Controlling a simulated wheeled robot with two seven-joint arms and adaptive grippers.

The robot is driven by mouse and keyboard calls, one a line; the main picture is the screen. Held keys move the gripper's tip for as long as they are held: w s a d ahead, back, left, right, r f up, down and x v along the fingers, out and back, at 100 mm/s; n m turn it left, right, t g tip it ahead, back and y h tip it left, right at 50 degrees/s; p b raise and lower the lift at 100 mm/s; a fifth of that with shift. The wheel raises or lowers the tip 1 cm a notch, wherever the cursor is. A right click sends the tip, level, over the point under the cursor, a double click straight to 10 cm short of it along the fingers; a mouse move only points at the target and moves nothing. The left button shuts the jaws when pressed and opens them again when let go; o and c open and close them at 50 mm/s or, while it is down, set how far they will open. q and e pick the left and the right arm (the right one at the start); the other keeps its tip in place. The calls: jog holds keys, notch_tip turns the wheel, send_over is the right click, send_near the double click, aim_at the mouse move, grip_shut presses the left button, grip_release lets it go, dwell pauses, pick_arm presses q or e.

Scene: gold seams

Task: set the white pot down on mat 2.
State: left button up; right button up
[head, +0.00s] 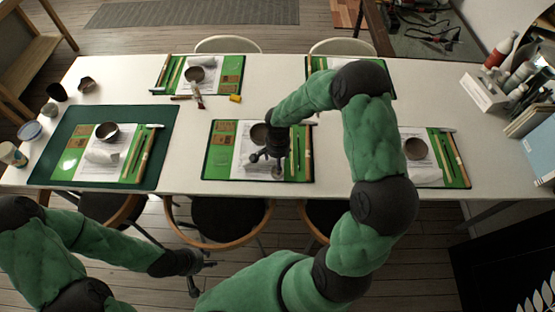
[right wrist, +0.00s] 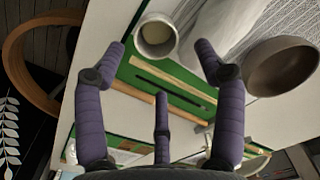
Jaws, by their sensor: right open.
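A small whitish round pot (right wrist: 156,36) shows in the right wrist view, seen from above, with a pale rim. It stands by the edge of a green mat, just beyond my right gripper (right wrist: 160,62). That gripper's fingers are spread and empty, apart from the pot. In the head view my right gripper (head: 268,157) is over the middle front green mat (head: 222,172) and largely hides the pot. My left gripper (head: 206,277) is open and empty in front of the table. I cannot read mat numbers, so I cannot tell which is mat 2.
A grey-brown bowl (right wrist: 282,68) is to the right of the pot. Other green mats with bowls lie at the back left (head: 238,84), front left (head: 72,162) and right (head: 455,172). Bottles and books crowd the right end. Chairs stand along the front edge.

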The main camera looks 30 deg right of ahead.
notch_tip(320, 180, up, 12)
jog(key=p, duration=0.2)
jog(key=s+a+f+n+y, duration=0.3)
jog(key=s+a+f+n, duration=0.25)
jog(key=a+f, duration=0.7)
jog(key=s+a+f+n, duration=0.1)
jog(key=s+a+f, duration=0.1)
jog(key=s, duration=0.3)
jog(key=s+a+f+n+y, duration=0.1)
jog(key=s+a+f+n, duration=0.1)
jog(key=s+f, duration=0.3)
jog(key=shift+s+a+f, duration=0.15)
jog(key=shift+s+a, duration=0.6)
jog(key=shift+a, duration=0.05)
jog(key=shift+f, duration=0.1)
notch_tip(320, 180, down, 2)
jog(key=shift+f+b, duration=0.25)
jog(key=shift+b, duration=1)
